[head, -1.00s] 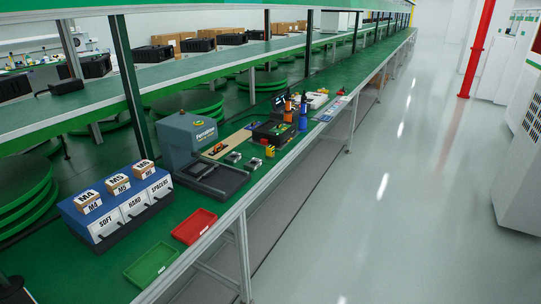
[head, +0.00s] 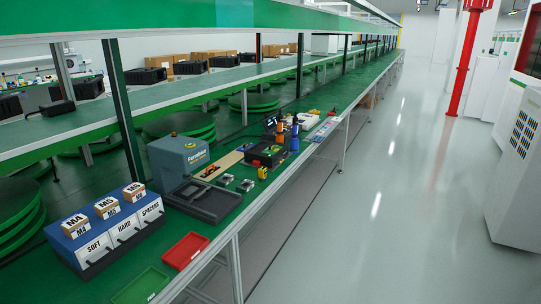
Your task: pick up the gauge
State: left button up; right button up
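I cannot make out for certain which item is the gauge; the bench items are small in the head view. A blue-grey machine (head: 178,158) with a yellow emblem and a dark flat base (head: 205,201) stands on the green bench (head: 222,228). Beyond it, a tan board (head: 223,165) carries a small orange and black item (head: 209,171). Two small grey metal parts lie near the board, one of them (head: 246,185) close to the bench's front edge. A small yellow item (head: 262,173) is beside them. Neither gripper is in view.
A blue drawer unit (head: 108,229) labelled SOFT, HARD and SPACERS carries small labelled boxes. A red tray (head: 185,250) and a green tray (head: 141,286) lie nearer. A black case (head: 266,153), an orange bottle and a blue bottle (head: 295,140) stand farther along. The right-hand floor aisle is open.

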aim_at(262, 172)
jog(key=i+u, duration=0.2)
jog(key=u, duration=0.2)
jog(key=i+l+u, duration=0.15)
jog(key=u, duration=0.3)
